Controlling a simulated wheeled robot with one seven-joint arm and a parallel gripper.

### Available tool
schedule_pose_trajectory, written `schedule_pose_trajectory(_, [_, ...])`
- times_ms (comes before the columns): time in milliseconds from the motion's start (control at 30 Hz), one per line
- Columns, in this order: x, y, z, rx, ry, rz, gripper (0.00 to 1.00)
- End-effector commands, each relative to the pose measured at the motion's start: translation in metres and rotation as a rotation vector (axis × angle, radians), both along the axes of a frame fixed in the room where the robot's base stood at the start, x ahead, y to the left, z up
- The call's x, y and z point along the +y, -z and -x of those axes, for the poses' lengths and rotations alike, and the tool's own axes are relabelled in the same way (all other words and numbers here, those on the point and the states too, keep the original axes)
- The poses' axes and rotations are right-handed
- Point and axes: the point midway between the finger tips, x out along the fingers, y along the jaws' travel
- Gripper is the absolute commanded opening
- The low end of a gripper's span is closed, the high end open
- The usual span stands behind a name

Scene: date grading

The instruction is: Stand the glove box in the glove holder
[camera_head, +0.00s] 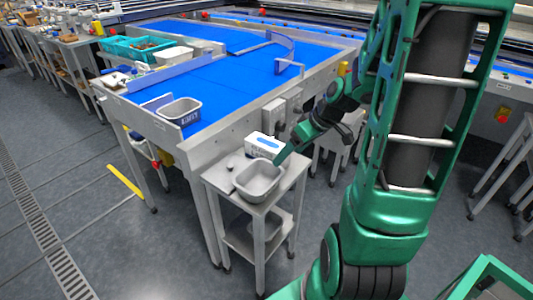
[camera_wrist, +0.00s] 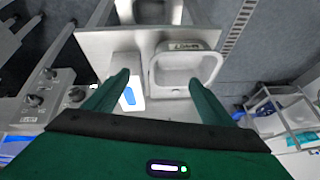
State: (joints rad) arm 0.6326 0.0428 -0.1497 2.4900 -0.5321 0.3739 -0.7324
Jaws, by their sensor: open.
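The glove box (camera_head: 264,145), white with a blue oval on top, sits on a small metal side table beside the blue belt. In the wrist view the glove box (camera_wrist: 131,82) shows near the tip of the left finger, which hides part of it. My gripper (camera_wrist: 160,82) is open and empty, with its fingers apart over the side table. In the head view my gripper (camera_head: 284,156) is right beside the box; I cannot tell whether it touches. I cannot make out the glove holder with certainty in either view.
A grey tub (camera_head: 259,182) stands on the side table (camera_head: 230,187) in front of the box, close to my gripper. Another grey tub (camera_head: 180,111) stands on the blue belt (camera_head: 228,80). A teal crate (camera_head: 138,48) is at the far left.

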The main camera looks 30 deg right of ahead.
Motion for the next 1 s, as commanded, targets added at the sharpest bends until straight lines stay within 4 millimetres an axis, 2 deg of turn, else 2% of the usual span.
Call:
schedule_pose_trajectory(100, [-0.014, 0.011, -0.033, -0.146, -0.054, -0.022, 0.77])
schedule_pose_trajectory(200, [-0.026, 0.013, -0.055, -0.264, -0.077, -0.024, 0.77])
schedule_pose_trajectory(300, [-0.038, 0.013, -0.071, -0.355, -0.083, -0.018, 0.77])
schedule_pose_trajectory(433, [-0.048, 0.011, -0.081, -0.426, -0.079, -0.010, 0.77])
schedule_pose_trajectory(567, [-0.049, 0.015, -0.090, -0.449, -0.081, -0.008, 0.77])
schedule_pose_trajectory(800, [-0.039, 0.036, -0.116, -0.449, -0.084, -0.008, 0.77])
schedule_pose_trajectory(1000, [-0.036, 0.044, -0.126, -0.449, -0.081, -0.006, 0.77])
